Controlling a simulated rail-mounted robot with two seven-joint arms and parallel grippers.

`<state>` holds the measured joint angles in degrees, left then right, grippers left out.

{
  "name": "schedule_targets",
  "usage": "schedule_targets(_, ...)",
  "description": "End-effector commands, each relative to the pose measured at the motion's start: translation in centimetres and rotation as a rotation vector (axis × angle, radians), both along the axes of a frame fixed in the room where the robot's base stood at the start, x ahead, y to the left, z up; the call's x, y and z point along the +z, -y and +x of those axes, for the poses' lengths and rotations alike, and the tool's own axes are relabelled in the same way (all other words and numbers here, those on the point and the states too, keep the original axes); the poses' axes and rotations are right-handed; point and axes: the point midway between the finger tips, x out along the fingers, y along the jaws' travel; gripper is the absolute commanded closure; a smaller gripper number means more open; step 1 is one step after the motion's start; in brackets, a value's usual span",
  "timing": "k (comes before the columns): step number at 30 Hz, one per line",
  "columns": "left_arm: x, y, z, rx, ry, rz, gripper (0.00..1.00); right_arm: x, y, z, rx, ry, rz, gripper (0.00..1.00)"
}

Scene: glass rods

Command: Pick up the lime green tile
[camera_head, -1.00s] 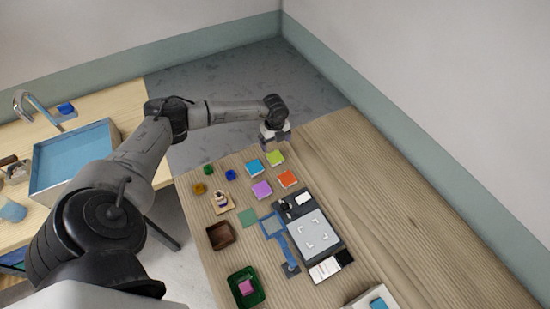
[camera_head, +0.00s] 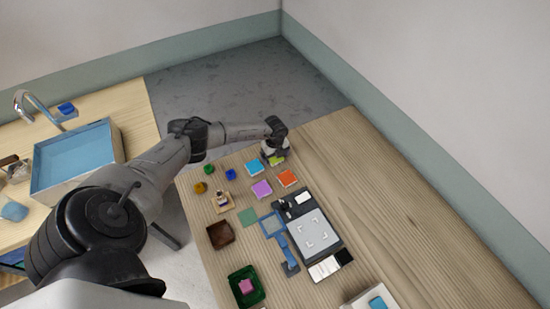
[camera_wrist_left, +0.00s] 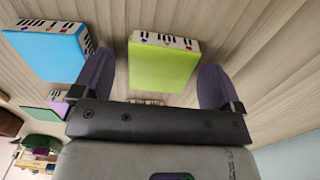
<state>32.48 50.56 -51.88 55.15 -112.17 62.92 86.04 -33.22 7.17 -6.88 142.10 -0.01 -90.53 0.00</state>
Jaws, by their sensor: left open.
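The lime green tile (camera_wrist_left: 162,68) lies on the wooden table, between the two fingers in the left wrist view. In the head view the tile (camera_head: 277,160) is partly covered by my left gripper (camera_head: 272,156). My left gripper is open, with one finger to each side of the tile; it also shows in the left wrist view (camera_wrist_left: 155,85). I cannot tell how far the fingers reach down around it. My right gripper does not show.
A cyan tile (camera_head: 255,167) is close by on the left, also in the left wrist view (camera_wrist_left: 48,50). An orange tile (camera_head: 287,178) and a purple tile (camera_head: 262,189) lie nearer. The table's right side is clear.

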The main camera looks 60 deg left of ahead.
Motion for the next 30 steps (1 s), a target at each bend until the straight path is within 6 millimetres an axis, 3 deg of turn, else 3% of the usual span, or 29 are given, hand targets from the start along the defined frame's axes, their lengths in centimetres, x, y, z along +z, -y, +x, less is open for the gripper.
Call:
schedule_targets(8,-0.18,0.0,0.0,0.0,0.0,0.0,0.08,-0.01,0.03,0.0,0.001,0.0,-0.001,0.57)
schedule_targets(26,-0.15,0.0,0.0,0.0,0.0,0.0,0.66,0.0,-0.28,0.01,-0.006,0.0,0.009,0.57)
schedule_targets(30,-0.12,-0.01,0.02,0.0,0.0,0.0,0.67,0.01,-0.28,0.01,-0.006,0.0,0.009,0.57)
